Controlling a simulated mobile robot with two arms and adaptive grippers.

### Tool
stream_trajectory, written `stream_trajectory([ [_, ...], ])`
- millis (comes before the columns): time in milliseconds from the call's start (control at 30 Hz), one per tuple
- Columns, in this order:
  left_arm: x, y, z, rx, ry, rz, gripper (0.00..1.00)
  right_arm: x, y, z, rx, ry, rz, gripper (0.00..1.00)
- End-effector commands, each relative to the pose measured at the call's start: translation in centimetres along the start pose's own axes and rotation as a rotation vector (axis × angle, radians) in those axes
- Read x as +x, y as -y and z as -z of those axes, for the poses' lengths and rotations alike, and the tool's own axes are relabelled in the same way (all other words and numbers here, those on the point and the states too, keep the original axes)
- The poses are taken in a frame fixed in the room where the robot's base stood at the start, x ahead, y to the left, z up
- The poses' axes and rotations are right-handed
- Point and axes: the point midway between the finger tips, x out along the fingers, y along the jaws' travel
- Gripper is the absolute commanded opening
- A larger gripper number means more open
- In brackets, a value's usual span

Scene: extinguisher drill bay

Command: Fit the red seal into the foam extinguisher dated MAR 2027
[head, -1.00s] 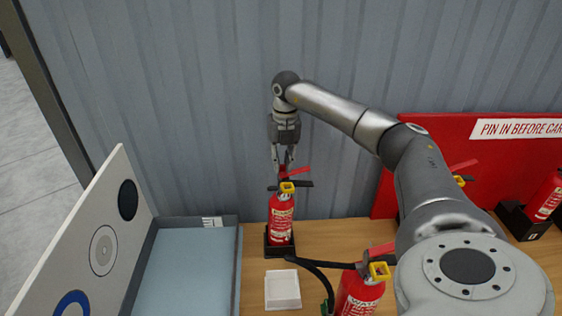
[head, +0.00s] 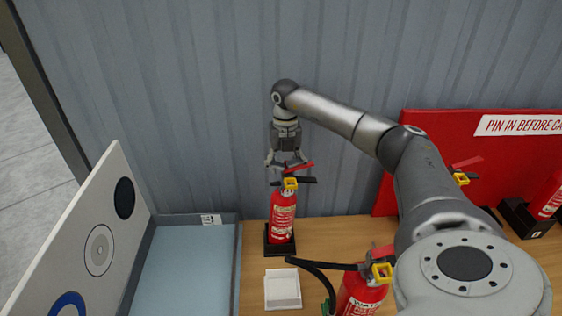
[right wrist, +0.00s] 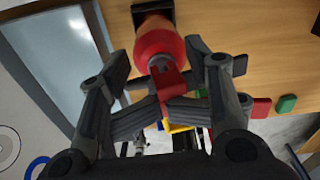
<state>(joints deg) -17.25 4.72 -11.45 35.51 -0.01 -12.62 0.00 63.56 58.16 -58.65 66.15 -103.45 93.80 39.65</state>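A red extinguisher (head: 283,216) stands upright in a black base at the back of the bench, with a red lever, black handle and yellow piece at its top. Its label and date are too small to read. My right gripper (head: 286,163) is above its top, with fingers spread apart. In the right wrist view the open fingers (right wrist: 160,115) lie either side of the red lever (right wrist: 168,84), and nothing is clearly held. I cannot pick out the red seal with certainty; a small red block (right wrist: 261,107) shows in the right wrist view. My left gripper is out of view.
A second extinguisher (head: 360,297) with a black hose stands in front, partly cut off. A small white tray (head: 283,303) lies near it. A blue-lined tray (head: 239,270) and a white board (head: 75,240) are left. A red sign panel (head: 425,126) and another extinguisher (head: 548,200) are right.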

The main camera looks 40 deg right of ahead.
Motion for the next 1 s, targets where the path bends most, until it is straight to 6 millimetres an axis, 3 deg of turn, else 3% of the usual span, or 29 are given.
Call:
stream_trajectory([
  [633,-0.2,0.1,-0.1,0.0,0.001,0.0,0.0,-0.8,0.0,0.0,0.001,0.002,-0.004,0.52],
  [767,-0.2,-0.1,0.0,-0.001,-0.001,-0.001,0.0,-2.8,-0.1,0.0,0.001,0.005,-0.007,0.52],
  [1000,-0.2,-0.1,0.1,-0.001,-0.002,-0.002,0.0,-8.1,-0.2,0.1,0.0,0.007,-0.007,0.52],
])
